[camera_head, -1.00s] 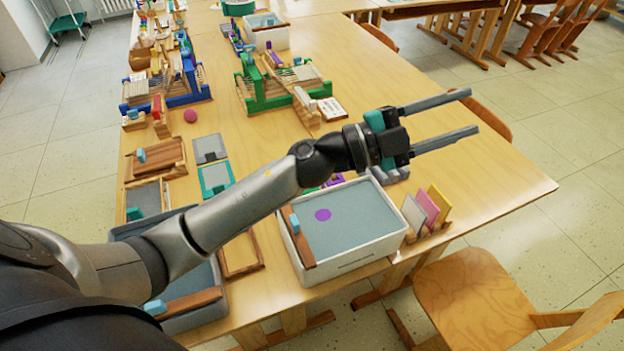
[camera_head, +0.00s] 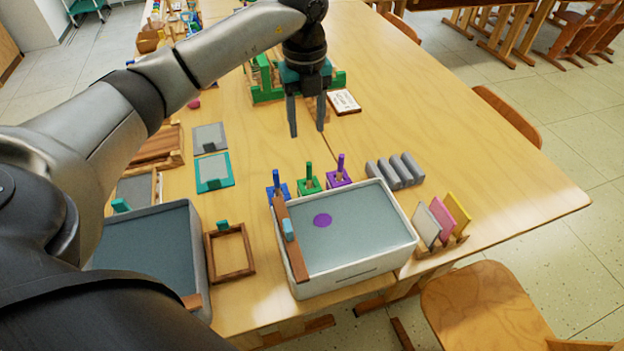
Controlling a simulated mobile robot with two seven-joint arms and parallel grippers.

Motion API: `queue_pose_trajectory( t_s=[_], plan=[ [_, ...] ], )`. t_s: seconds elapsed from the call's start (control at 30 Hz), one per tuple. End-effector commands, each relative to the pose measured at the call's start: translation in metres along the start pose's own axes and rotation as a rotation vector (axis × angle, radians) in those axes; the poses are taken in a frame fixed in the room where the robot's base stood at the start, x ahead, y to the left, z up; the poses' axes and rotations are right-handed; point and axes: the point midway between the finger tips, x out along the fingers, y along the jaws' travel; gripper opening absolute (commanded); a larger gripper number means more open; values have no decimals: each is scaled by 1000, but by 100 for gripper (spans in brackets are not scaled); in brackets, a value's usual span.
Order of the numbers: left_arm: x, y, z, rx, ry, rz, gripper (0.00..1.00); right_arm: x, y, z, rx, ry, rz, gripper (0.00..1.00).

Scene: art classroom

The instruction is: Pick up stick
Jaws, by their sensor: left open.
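My left gripper (camera_head: 307,131) points down above the table, its two fingers apart with nothing between them. I cannot tell which thing is the stick. Several grey rods (camera_head: 396,171) lie side by side on the table, to the right of and nearer than the gripper. Three small stands with upright pegs, blue (camera_head: 277,185), green (camera_head: 308,175) and purple (camera_head: 340,170), stand behind the white bin. A brown wooden bar (camera_head: 297,255) with a light blue knob lies across the left rim of the bin. My right gripper is out of view.
The white bin (camera_head: 345,278) has a grey surface with a purple spot. Coloured cards (camera_head: 443,215) stand in a rack on its right. A grey bin (camera_head: 199,262) and a wooden frame (camera_head: 231,252) are on its left.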

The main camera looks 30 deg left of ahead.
Motion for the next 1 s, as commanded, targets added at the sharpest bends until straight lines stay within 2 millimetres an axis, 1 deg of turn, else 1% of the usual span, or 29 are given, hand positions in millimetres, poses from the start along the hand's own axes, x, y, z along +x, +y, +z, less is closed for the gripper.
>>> queue_pose_trajectory(
  t_s=[0.07, 0.3, 0.4, 0.5, 0.77, 0.87, 1.0],
  plan=[
    [10, 3, 2, -8, -3, 14, 52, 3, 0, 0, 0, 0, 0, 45],
    [61, 3, 0, -5, 0, 12, 52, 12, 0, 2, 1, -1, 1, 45],
    [79, 3, 0, -5, 0, 11, 52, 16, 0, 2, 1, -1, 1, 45],
    [92, 2, 1, -5, -1, 9, 52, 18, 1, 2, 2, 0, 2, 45],
    [105, 1, 0, -2, -1, 7, 52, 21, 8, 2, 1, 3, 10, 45],
    [119, -1, -1, -3, 0, 10, 52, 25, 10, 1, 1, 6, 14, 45],
    [141, -2, -1, -5, 1, 10, 52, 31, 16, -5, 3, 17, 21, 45]
  ],
)
